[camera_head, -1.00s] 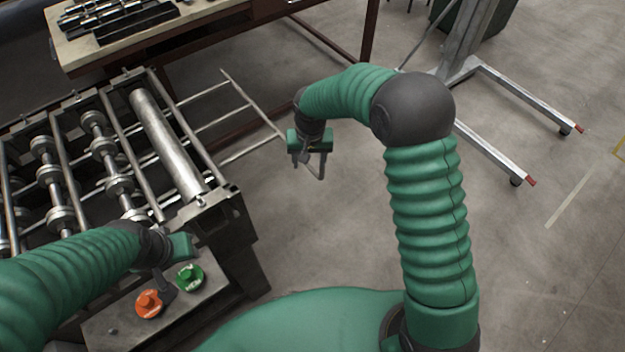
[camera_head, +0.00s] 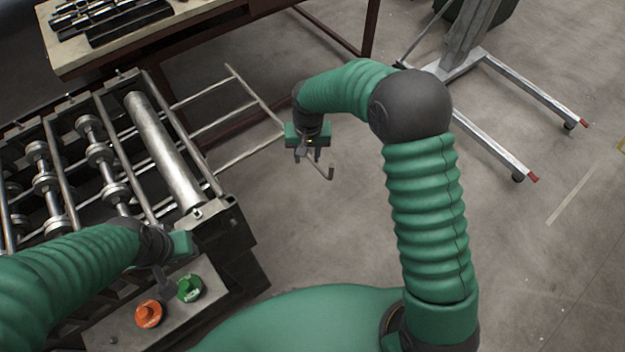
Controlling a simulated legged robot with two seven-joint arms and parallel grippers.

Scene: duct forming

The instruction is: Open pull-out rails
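The pull-out rails (camera_head: 222,122) are thin pale metal rods that stick out from the right side of the roller machine (camera_head: 228,240). A slanted bar (camera_head: 258,98) joins their outer ends. My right gripper (camera_head: 316,168) hangs over bare floor just right of the bar's near end. Its fingers look apart, with nothing between them, and it appears clear of the rails. My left gripper (camera_head: 165,282) is above the machine's control panel, beside the green button (camera_head: 190,288) and the orange button (camera_head: 149,314). Its fingers are small and partly hidden, so their opening is unclear.
The machine's rollers (camera_head: 165,150) and shafts fill the left side. A workbench (camera_head: 150,50) with metal parts stands at the back left. A grey wheeled stand (camera_head: 490,125) is at the back right. The floor between is clear.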

